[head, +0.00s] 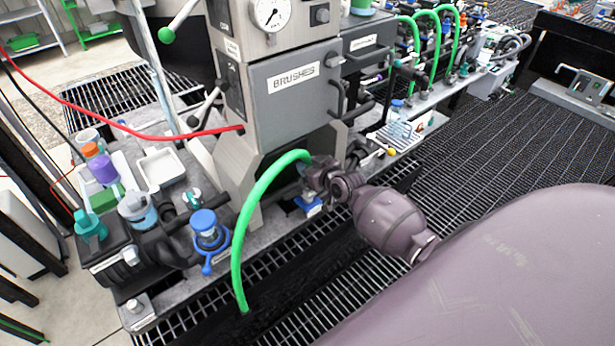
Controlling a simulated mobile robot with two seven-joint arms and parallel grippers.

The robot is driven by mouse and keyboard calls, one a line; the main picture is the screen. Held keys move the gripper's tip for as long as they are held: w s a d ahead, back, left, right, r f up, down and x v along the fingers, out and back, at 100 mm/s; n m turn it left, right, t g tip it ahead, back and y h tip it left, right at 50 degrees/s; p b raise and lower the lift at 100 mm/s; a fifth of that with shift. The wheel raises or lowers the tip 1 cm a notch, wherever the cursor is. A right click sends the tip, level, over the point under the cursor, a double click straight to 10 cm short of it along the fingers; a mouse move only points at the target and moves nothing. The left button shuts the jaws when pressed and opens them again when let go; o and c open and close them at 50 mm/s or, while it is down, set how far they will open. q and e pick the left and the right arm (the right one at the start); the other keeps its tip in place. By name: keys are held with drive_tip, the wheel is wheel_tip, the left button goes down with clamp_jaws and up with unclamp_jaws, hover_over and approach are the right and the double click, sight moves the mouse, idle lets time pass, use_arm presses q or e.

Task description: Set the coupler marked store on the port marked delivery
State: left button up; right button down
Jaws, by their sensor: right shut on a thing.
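My right arm comes in from the right, and my right gripper (318,178) is shut at the upper end of a green hose (252,205), in front of the grey cabinet. The coupler it grips is mostly hidden by the fingers. The hose arcs up from there, then hangs down to the left with its lower end over the dark grating. A small blue part (308,206) shows just below the gripper; I cannot tell if it touches the coupler. No marking reading store or delivery is legible, so I cannot single out the delivery port. My left gripper is not in view.
A grey cabinet (293,110) labelled BRUSHES stands behind the gripper. On the bench left are a blue-capped fitting (207,229), a teal fitting (90,227), a white tray (161,169) and bottles. A red hose (130,127) crosses there. More green hoses (436,40) stand at the back.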

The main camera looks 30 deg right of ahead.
sight(308, 193)
drive_tip(key=shift+f+b, duration=1.4)
drive_tip(key=shift+f, duration=0.45)
drive_tip(key=shift+r, duration=0.25)
drive_tip(key=shift+f, duration=0.3)
drive_tip(key=c, duration=0.8)
unclamp_jaws()
drive_tip(key=shift+c, duration=0.2)
